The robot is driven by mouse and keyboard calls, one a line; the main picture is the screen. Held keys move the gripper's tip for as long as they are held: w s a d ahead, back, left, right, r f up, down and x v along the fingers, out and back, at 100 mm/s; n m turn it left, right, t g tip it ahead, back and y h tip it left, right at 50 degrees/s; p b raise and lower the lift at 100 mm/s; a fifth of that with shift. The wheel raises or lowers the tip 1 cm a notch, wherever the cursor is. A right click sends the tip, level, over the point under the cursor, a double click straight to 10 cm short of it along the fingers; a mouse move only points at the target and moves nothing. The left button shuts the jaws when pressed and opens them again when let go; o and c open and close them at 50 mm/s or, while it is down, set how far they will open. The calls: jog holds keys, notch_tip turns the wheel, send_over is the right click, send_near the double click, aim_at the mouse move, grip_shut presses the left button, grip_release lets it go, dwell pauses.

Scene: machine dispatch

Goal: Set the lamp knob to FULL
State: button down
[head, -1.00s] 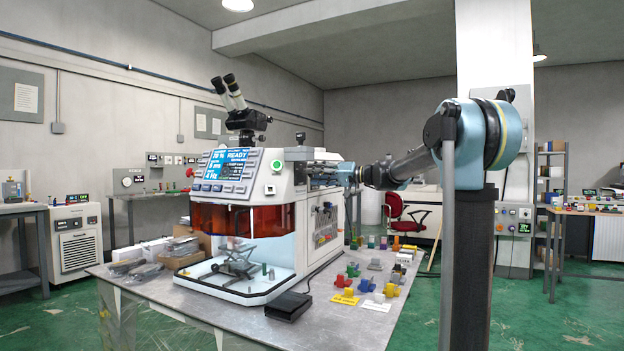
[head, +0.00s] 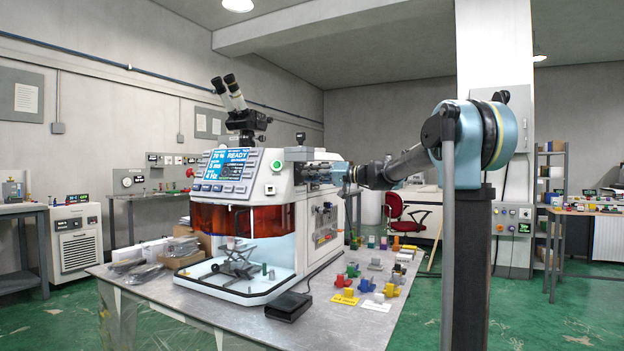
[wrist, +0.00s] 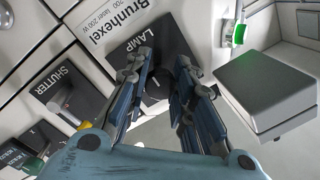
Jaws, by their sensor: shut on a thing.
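I cannot see the FULL mark. In the head view my gripper (head: 312,171) reaches the machine's upper right side; its fingertips are too small to make out.
A shutter knob (wrist: 66,100) on its own plate sits to the left of the lamp plate. A grey box (wrist: 268,82) and a green-lit button (wrist: 238,34) are to the right. The machine's screen (head: 229,164) reads READY. Several coloured parts lie on the table (head: 330,322).

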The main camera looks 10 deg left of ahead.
jog(key=m, duration=0.6)
jog(key=shift+f, duration=0.1)
jog(key=m, duration=0.6)
jog(key=shift+t+y, duration=0.3)
jog(key=shift+t, duration=0.1)
jog(key=shift+m, duration=0.3)
jog(key=c, duration=1.3)
grip_release()
jog(key=shift+c, duration=0.2)
jog(key=shift+d, duration=0.15)
jog(key=v, duration=1.1)
jog(key=shift+d, duration=0.35)
jog(key=shift+s+f, duration=0.1)
